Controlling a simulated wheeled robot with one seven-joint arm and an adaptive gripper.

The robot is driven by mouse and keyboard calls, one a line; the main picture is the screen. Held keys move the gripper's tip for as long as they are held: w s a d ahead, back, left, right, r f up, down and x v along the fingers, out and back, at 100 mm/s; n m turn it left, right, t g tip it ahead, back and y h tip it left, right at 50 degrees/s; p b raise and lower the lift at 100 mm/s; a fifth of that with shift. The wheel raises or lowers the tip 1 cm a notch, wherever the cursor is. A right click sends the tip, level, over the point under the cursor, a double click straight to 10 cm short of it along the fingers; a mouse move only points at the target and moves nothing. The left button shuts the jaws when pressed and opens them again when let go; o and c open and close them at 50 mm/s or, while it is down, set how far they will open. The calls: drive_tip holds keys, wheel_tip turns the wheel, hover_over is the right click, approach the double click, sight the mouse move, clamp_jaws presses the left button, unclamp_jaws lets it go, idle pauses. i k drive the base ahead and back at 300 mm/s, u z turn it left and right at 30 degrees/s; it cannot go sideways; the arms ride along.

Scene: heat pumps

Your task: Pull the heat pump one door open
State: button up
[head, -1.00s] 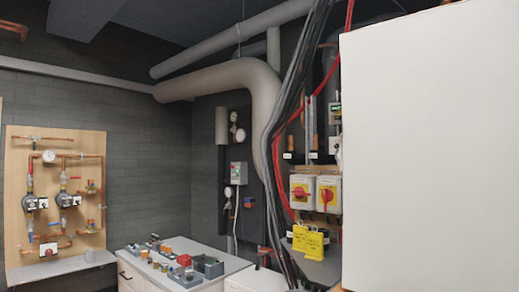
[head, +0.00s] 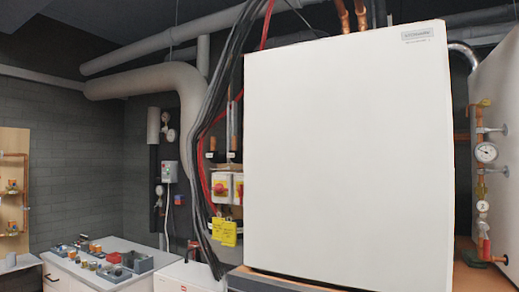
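A large white heat pump cabinet (head: 348,165) stands right of centre in the head view. Its front is a flat, plain white panel, with a small label (head: 417,36) at the top right corner. No handle shows on it, and no open gap shows along its edges. I cannot tell from this view whether it is heat pump one. My gripper is not in view.
A pipe with a gauge (head: 486,152) and another white panel (head: 497,130) stand on the right. A low cabinet (head: 70,271) with loose parts stands at lower left.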

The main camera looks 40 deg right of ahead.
sight(348, 145)
drive_tip(key=k, duration=0.3)
drive_tip(key=z, duration=0.7)
